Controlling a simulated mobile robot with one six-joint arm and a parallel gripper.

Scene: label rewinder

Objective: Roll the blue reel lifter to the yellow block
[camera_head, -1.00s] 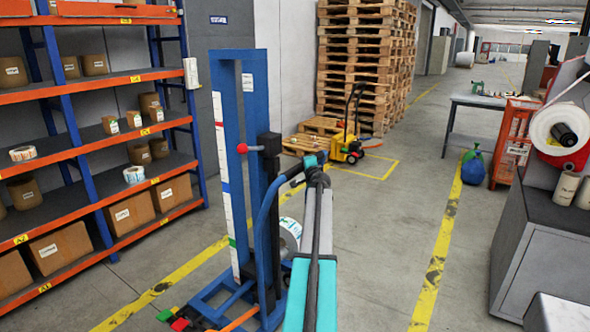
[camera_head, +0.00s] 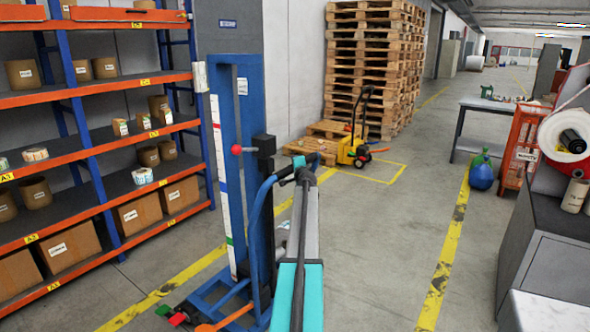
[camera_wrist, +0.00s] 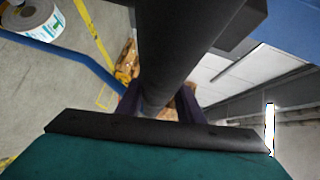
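The blue reel lifter (camera_head: 217,130) stands upright in front of me, left of centre. It has a tall blue mast frame, a curved blue handle tube and a red-knobbed lever. My gripper (camera_head: 303,172) is at the handle, partly hidden by my arm. In the wrist view, my gripper (camera_wrist: 160,105) has its dark fingers on both sides of the lifter's black grip bar (camera_wrist: 190,45) and appears closed on it. Small green (camera_head: 163,310) and red (camera_head: 177,319) pieces show at the lifter's foot. I cannot make out a yellow block.
Orange-and-blue shelving (camera_head: 95,145) holds boxes on the left. A yellow pallet truck (camera_head: 352,150) stands before a pallet stack (camera_head: 372,70). A grey machine (camera_head: 560,250) and workbench (camera_head: 485,105) line the right. The floor between the lifter and the right yellow line is clear.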

